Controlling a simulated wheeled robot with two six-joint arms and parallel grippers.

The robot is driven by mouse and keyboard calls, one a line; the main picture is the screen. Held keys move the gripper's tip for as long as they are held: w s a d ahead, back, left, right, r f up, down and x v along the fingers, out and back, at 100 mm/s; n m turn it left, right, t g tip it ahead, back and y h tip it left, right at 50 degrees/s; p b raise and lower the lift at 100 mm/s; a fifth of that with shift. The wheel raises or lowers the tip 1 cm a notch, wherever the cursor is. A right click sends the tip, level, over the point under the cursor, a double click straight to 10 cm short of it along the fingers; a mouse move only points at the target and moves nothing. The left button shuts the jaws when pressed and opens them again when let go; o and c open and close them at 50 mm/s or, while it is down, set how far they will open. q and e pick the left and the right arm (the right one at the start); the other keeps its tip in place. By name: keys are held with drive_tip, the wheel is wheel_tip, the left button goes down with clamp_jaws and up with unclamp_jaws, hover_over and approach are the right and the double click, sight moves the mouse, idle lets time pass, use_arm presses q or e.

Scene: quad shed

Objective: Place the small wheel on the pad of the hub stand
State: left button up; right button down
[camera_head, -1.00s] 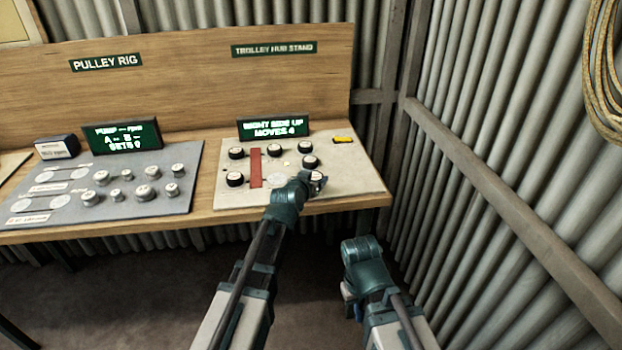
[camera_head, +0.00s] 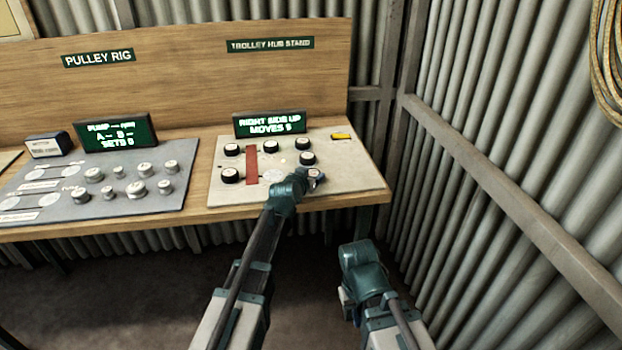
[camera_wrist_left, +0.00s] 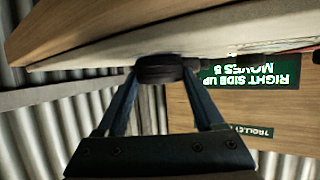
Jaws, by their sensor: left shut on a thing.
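The hub stand (camera_head: 345,180) is a pale board on the bench, with several black wheels with white faces on it. My left gripper (camera_head: 313,181) is at its front right part. In the left wrist view the left gripper (camera_wrist_left: 166,80) is shut on a dark round wheel (camera_wrist_left: 160,66), seen edge-on. Whether this is the small wheel, and whether it touches the board, I cannot tell. A pale round spot (camera_head: 273,176) lies left of the gripper; the pad is not clearly identifiable. My right gripper (camera_head: 347,297) hangs low in front of the bench, its fingers unclear.
A red bar (camera_head: 252,165) stands on the board between wheels. A yellow piece (camera_head: 341,136) lies at its back right. A display (camera_head: 270,123) reads "RIGHT SIDE UP MOVES 5". The pulley rig board (camera_head: 120,190) is at left; a corrugated wall (camera_head: 480,130) is at right.

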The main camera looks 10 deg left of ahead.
use_arm(q)
drive_tip(key=shift+f, duration=0.15)
drive_tip(key=o, duration=1.4)
drive_tip(key=shift+s+r, duration=0.1)
drive_tip(key=shift+r, duration=0.2)
drive_tip(key=p+v, duration=0.4)
drive_tip(key=v, duration=0.7)
drive_tip(key=shift+s+a+r+p, duration=0.1)
drive_tip(key=shift+s+p, duration=0.2)
drive_tip(key=shift+s, duration=0.05)
